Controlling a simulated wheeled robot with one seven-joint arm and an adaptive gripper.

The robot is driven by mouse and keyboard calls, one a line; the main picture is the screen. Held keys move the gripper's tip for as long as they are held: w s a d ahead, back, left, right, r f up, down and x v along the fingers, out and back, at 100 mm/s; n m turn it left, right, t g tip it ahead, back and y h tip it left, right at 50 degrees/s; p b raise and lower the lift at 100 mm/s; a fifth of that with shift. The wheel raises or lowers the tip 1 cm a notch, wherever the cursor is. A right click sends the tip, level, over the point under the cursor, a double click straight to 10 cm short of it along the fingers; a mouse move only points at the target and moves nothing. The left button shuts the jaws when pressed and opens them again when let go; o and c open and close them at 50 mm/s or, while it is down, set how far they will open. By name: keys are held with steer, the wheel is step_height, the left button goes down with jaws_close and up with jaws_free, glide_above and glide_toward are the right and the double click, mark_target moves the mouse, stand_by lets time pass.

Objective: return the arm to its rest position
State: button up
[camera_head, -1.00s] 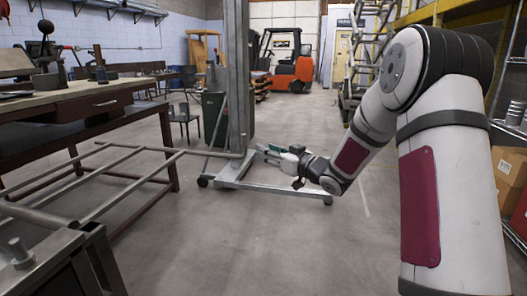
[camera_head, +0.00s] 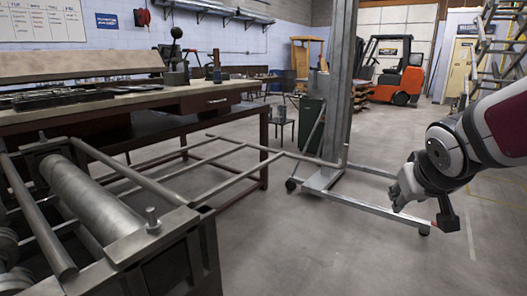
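My arm (camera_head: 495,125), white with a dark red panel, enters from the right edge. Its wrist is bent, with a black joint and a dark block on its underside. My gripper (camera_head: 402,192) hangs at the end of the arm, pointing down and left. It appears in front of the lift's base leg. The fingers are small and seen at an angle, so I cannot tell whether they are open or shut. I see nothing clearly held in it.
A roller machine (camera_head: 100,205) stands at the lower left. A workbench (camera_head: 195,98) with tools is behind it. A metal lift (camera_head: 340,90) with a wheeled base stands mid-picture. An orange forklift (camera_head: 402,75) is far back. The floor (camera_head: 330,245) in front is clear.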

steer(key=s+a+f+g+y, duration=0.1)
steer(key=s+a+f+g, duration=0.15)
steer(key=s, duration=0.75)
steer(key=s+a+f+g+y, duration=0.1)
steer(key=s+a+g, duration=0.25)
steer(key=s, duration=0.75)
steer(key=s+a+f+g+y, duration=0.15)
steer(key=s+a, duration=0.25)
steer(key=s, duration=0.6)
step_height(320, 180, up, 22)
steer(key=t+p, duration=0.3)
steer(key=p, duration=1.7)
steer(key=shift+r, duration=0.15)
